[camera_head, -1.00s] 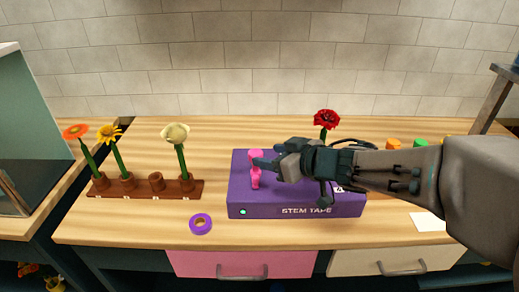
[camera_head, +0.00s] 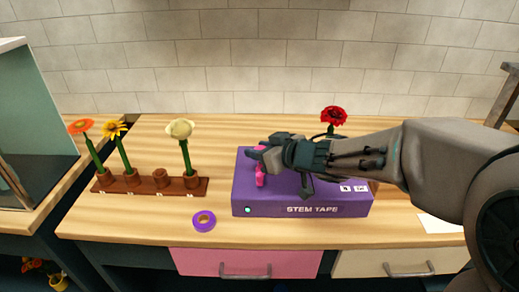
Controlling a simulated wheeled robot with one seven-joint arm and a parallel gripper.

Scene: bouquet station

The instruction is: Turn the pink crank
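The pink crank (camera_head: 260,178) stands on the left part of the purple stem tape box (camera_head: 270,209). My gripper (camera_head: 258,155) reaches in from the right over the box, with its fingers at the top of the crank. The fingers hide the crank's upper part. I cannot tell whether they are closed on it or only touching or near it. A small light shows on the box's front at the left.
A brown rack (camera_head: 150,186) with three flowers stands to the left. A purple tape roll (camera_head: 204,221) lies in front of it. A red flower (camera_head: 334,117) rises behind the box. A white card (camera_head: 441,223) lies at the right front.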

